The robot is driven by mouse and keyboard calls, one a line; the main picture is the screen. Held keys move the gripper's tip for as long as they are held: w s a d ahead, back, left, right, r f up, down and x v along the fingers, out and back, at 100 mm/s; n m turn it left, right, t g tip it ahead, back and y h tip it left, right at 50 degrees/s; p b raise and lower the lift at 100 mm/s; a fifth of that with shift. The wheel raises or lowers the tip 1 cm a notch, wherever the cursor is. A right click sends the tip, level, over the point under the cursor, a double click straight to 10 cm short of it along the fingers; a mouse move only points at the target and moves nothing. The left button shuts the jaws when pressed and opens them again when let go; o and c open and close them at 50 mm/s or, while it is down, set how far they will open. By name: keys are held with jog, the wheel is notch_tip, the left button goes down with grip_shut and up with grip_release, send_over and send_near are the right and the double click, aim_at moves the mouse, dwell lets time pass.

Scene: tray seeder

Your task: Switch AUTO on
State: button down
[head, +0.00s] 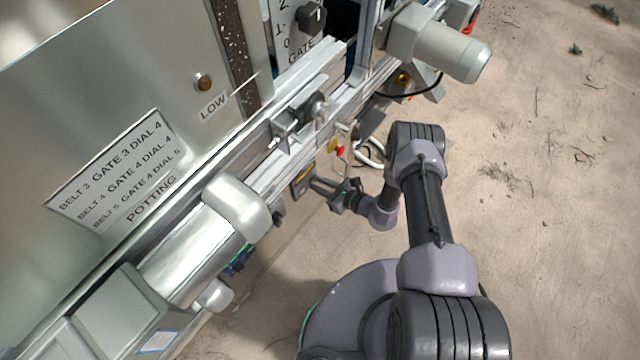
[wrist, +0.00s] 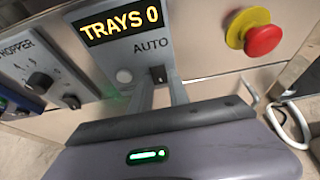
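The AUTO switch (wrist: 158,74) is a small black switch under the AUTO label (wrist: 151,47) on a grey panel in the wrist view. A pale round button or lamp (wrist: 124,75) sits to its left and looks unlit. My gripper (wrist: 160,88) is open and empty, its two grey fingers apart and pointing at the panel just below the switch. Whether a fingertip touches the panel I cannot tell. In the head view my gripper (head: 322,186) is beside the machine's lower side, and the switch cannot be made out there.
A display (wrist: 122,22) above the switch reads TRAYS 0. A HOPPER panel (wrist: 35,65) with dark knobs is to the left. Open floor (head: 540,220) lies right.

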jog(key=shift+f+t+y+b, duration=0.45)
jog(key=shift+t+y+b, duration=0.35)
jog(key=shift+y, duration=0.3)
jog(key=c, duration=1.2)
grip_release()
jog(key=shift+c, duration=0.2)
